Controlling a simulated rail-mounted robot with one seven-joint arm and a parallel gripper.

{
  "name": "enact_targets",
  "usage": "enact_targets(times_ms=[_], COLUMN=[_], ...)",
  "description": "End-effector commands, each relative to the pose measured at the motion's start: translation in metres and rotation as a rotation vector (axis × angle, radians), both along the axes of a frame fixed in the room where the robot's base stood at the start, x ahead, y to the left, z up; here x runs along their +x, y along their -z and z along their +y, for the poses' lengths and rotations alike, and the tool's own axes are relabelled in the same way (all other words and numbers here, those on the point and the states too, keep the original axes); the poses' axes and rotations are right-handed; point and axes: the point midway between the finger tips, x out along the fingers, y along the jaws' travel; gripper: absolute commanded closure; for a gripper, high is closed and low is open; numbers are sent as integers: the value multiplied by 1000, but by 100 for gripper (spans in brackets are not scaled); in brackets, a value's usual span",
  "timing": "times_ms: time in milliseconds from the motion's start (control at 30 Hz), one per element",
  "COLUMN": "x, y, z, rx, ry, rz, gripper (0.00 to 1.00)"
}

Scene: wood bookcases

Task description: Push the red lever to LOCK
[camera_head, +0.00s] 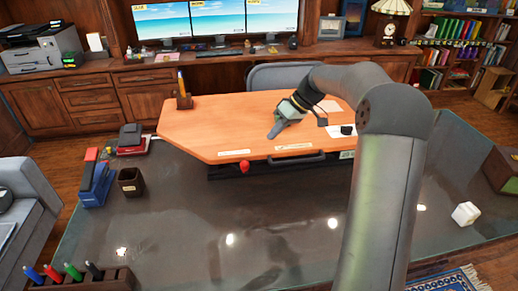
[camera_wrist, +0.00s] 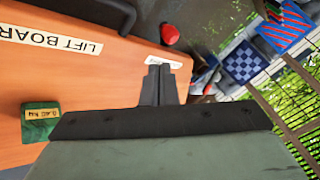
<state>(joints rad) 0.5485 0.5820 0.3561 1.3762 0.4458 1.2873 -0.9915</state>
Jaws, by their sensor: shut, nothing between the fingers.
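The red lever (camera_head: 244,166) sits at the front edge of the orange board (camera_head: 200,125), left of a dark handle (camera_head: 297,158). In the wrist view the lever's red knob (camera_wrist: 169,34) shows just beyond my fingertips, apart from them. My gripper (camera_head: 273,134) is over the board, behind and to the right of the lever. In the wrist view its dark fingers (camera_wrist: 160,70) are together and empty. A small pale label (camera_wrist: 172,60) beside the lever is partly hidden by the fingers, and its text cannot be read.
The board lies over a glass-topped desk (camera_head: 180,215). The wrist view shows a LIFT BOARD label (camera_wrist: 50,35) and a green block (camera_wrist: 40,120) on the board. A pen holder (camera_head: 183,98) stands at its back left. The desk in front of the lever is clear.

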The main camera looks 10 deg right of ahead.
Motion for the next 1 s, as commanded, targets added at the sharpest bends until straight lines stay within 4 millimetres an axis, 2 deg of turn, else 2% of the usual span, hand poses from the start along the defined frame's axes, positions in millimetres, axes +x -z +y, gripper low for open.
enact_targets(times_ms=[167,400,600,1000], x=[1,6,9,10], y=[17,53,73,80], z=[13,39,53,57], rx=[2,2,1,0], ry=[-2,-2,-1,0], rz=[5,4,3,1], gripper=[100,100,100,100])
